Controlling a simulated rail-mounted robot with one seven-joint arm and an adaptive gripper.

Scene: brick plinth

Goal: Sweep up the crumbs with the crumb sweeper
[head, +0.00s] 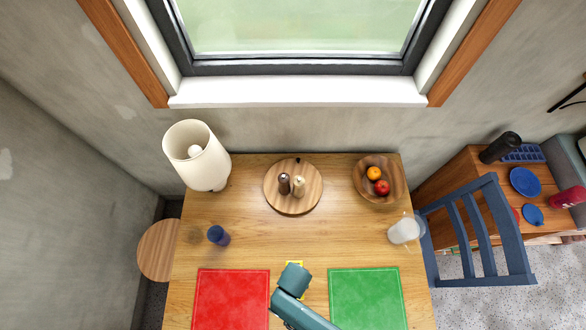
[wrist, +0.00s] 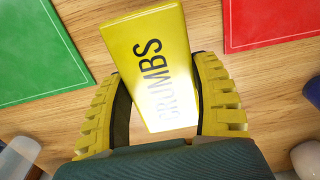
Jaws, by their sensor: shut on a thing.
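The crumb sweeper (wrist: 160,62) is a yellow block with the word CRUMBS on its face. My gripper (wrist: 160,82) is shut on it, with one yellow-padded finger on each side in the wrist view. I cannot tell whether the sweeper touches the table. I can make out no crumbs in either view; any under my gripper or arm are hidden.
A red mat (head: 232,299) and a green mat (head: 366,298) flank my arm on the wooden table (head: 250,238). Around them stand a dark blue cup (head: 219,236), a white jug (head: 404,230), a round board with shakers (head: 281,206), a fruit bowl (head: 362,191) and a lamp (head: 203,165).

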